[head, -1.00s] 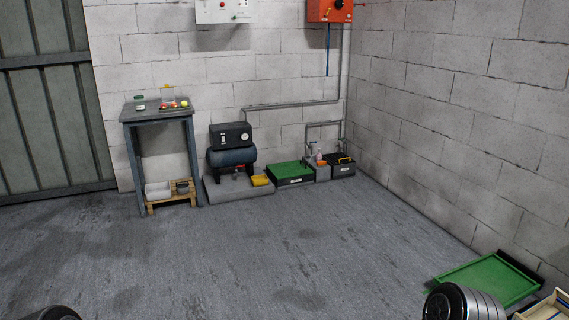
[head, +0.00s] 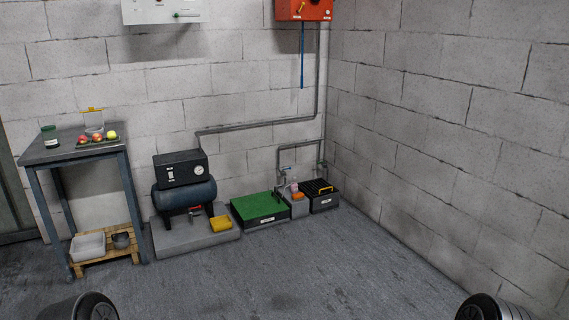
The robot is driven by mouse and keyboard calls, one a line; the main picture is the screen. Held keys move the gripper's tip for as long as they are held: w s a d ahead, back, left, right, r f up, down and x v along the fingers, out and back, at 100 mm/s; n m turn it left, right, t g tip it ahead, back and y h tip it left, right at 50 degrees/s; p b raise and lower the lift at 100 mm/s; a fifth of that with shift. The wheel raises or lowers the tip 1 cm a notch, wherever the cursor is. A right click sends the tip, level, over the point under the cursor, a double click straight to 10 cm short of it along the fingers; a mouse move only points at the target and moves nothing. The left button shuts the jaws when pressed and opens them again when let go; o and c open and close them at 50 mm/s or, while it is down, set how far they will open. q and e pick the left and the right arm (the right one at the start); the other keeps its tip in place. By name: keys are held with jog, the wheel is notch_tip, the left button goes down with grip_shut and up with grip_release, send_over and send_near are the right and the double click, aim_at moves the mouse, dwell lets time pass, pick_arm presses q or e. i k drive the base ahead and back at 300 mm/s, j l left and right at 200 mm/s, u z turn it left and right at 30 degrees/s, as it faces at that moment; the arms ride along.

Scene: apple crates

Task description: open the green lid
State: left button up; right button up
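The green lid (head: 258,207) lies flat on top of a low black box (head: 262,223) that stands on the floor against the back wall. The box has a small white label on its front, and the lid looks closed. Neither of my grippers is in view. Only rounded dark parts of my arms show at the bottom left and bottom right edges, far from the box.
Left of the box are a compressor (head: 184,192) on a grey slab and a yellow tray (head: 221,223). Right of it are an orange container (head: 299,207) and a black crate (head: 325,204). A table (head: 40,153) stands left. The floor (head: 300,275) in front is clear.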

aim_at(260, 204)
jog(key=i, duration=2.95)
jog(key=i+z, duration=0.1)
jog(key=i, duration=0.45)
jog(key=i+j+z, duration=0.1)
jog(key=i, duration=0.45)
jog(key=i+j+z, duration=0.1)
jog(key=i, duration=0.45)
jog(key=i+j+z, duration=0.1)
jog(key=i+j, duration=0.15)
jog(key=i, duration=0.3)
jog(key=i+j+z, duration=0.55)
jog(key=i, duration=0.3)
